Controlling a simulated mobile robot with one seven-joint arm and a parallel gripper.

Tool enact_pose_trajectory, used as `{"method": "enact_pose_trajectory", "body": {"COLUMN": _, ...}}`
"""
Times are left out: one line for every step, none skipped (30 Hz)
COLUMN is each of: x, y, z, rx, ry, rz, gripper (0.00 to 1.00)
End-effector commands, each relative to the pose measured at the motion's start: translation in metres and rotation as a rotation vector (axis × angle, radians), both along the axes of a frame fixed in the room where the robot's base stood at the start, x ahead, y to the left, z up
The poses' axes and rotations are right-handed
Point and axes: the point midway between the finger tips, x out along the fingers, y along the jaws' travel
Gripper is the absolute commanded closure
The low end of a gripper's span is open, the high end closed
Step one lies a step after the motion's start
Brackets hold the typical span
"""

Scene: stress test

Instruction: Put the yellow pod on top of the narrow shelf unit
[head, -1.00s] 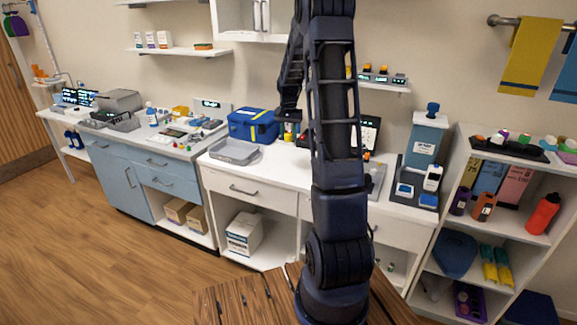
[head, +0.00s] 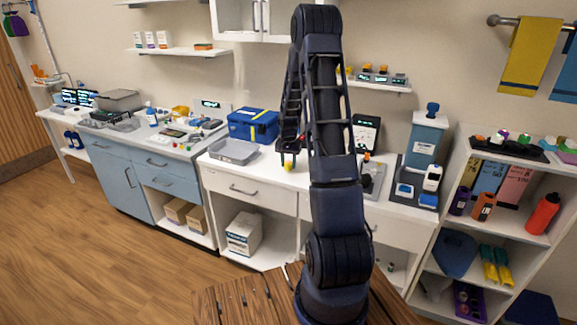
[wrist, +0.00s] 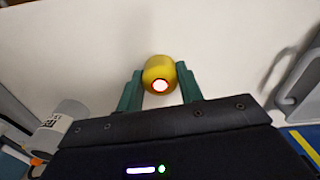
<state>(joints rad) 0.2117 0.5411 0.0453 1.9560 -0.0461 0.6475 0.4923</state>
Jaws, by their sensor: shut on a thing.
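The yellow pod (wrist: 160,69) is between the two green fingers of my gripper (wrist: 160,86) in the wrist view, with a white and red round face towards the camera. In the head view the yellow pod (head: 288,168) shows as a small spot below my gripper (head: 288,160), in front of the white counter's edge. My gripper is shut on it. The narrow shelf unit (head: 463,160) is white and stands at the far right, well apart from my gripper. A black tray (head: 520,150) with several coloured pods lies on its top.
A blue box (head: 253,125) and a grey tray (head: 233,151) stand on the counter left of my gripper. An orange-red bottle (head: 543,213) stands on a lower shelf.

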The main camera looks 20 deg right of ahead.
Motion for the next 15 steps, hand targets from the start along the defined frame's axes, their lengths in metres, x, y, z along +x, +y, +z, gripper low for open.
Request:
{"method": "enact_pose_trajectory", "body": {"x": -0.0005, "y": 0.0001, "z": -0.0069, "rx": 0.000, "ry": 0.002, "rz": 0.000, "gripper": 0.85}}
{"method": "enact_pose_trajectory", "body": {"x": -0.0005, "y": 0.0000, "z": -0.0095, "rx": 0.000, "ry": 0.002, "rz": 0.000, "gripper": 0.85}}
{"method": "enact_pose_trajectory", "body": {"x": -0.0003, "y": 0.0000, "z": -0.0119, "rx": 0.001, "ry": 0.001, "rz": 0.000, "gripper": 0.85}}
{"method": "enact_pose_trajectory", "body": {"x": -0.0002, "y": 0.0001, "z": -0.0128, "rx": 0.000, "ry": 0.000, "rz": 0.000, "gripper": 0.85}}
{"method": "enact_pose_trajectory", "body": {"x": -0.0002, "y": 0.0001, "z": -0.0130, "rx": 0.000, "ry": 0.000, "rz": 0.000, "gripper": 0.85}}
{"method": "enact_pose_trajectory", "body": {"x": -0.0001, "y": 0.0000, "z": -0.0127, "rx": 0.000, "ry": 0.000, "rz": 0.000, "gripper": 0.85}}
{"method": "enact_pose_trajectory", "body": {"x": -0.0001, "y": 0.0000, "z": -0.0125, "rx": 0.000, "ry": 0.000, "rz": 0.000, "gripper": 0.85}}
{"method": "enact_pose_trajectory", "body": {"x": -0.0001, "y": 0.0000, "z": -0.0125, "rx": 0.000, "ry": 0.000, "rz": 0.000, "gripper": 0.85}}
{"method": "enact_pose_trajectory", "body": {"x": -0.0001, "y": 0.0000, "z": -0.0124, "rx": 0.000, "ry": 0.000, "rz": 0.000, "gripper": 0.85}}
{"method": "enact_pose_trajectory", "body": {"x": -0.0001, "y": 0.0000, "z": -0.0125, "rx": 0.000, "ry": 0.000, "rz": 0.000, "gripper": 0.85}}
{"method": "enact_pose_trajectory", "body": {"x": -0.0002, "y": 0.0001, "z": -0.0126, "rx": 0.000, "ry": 0.000, "rz": 0.000, "gripper": 0.85}}
{"method": "enact_pose_trajectory", "body": {"x": -0.0002, "y": 0.0001, "z": -0.0134, "rx": 0.000, "ry": 0.000, "rz": 0.000, "gripper": 0.85}}
{"method": "enact_pose_trajectory", "body": {"x": -0.0002, "y": 0.0001, "z": -0.0142, "rx": 0.000, "ry": 0.000, "rz": 0.000, "gripper": 0.85}}
{"method": "enact_pose_trajectory", "body": {"x": -0.0002, "y": 0.0001, "z": -0.0150, "rx": 0.000, "ry": 0.000, "rz": 0.000, "gripper": 0.85}}
{"method": "enact_pose_trajectory", "body": {"x": -0.0002, "y": 0.0001, "z": -0.0151, "rx": 0.000, "ry": 0.000, "rz": 0.000, "gripper": 0.60}}
